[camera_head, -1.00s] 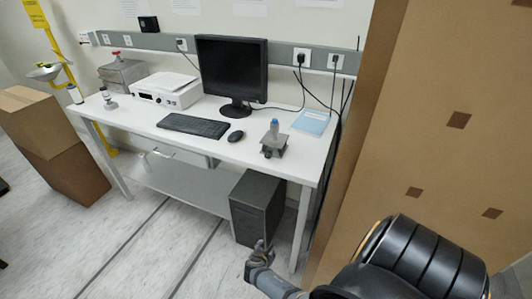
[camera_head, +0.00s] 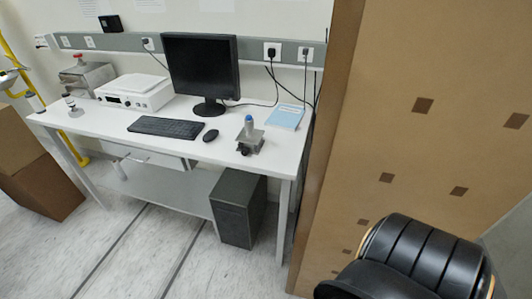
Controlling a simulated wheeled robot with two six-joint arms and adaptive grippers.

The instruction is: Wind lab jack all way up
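The lab jack (camera_head: 251,139) is a small grey metal stand near the right front edge of the white desk (camera_head: 90,124). A blue-topped bottle or vial (camera_head: 249,122) stands on its top plate. A dark knob (camera_head: 243,150) shows at the jack's front. The jack looks low, though its exact height is too small to tell. Neither of my grippers is in view. A black part of my own arm (camera_head: 410,262) shows at the lower right, well away from the jack.
A monitor (camera_head: 201,68), keyboard (camera_head: 166,127), mouse (camera_head: 210,136) and blue booklet (camera_head: 285,117) share the desk. A computer tower (camera_head: 238,207) stands below. A tall brown panel (camera_head: 400,120) fills the right side. Cardboard boxes (camera_head: 42,185) stand left. The floor in front is open.

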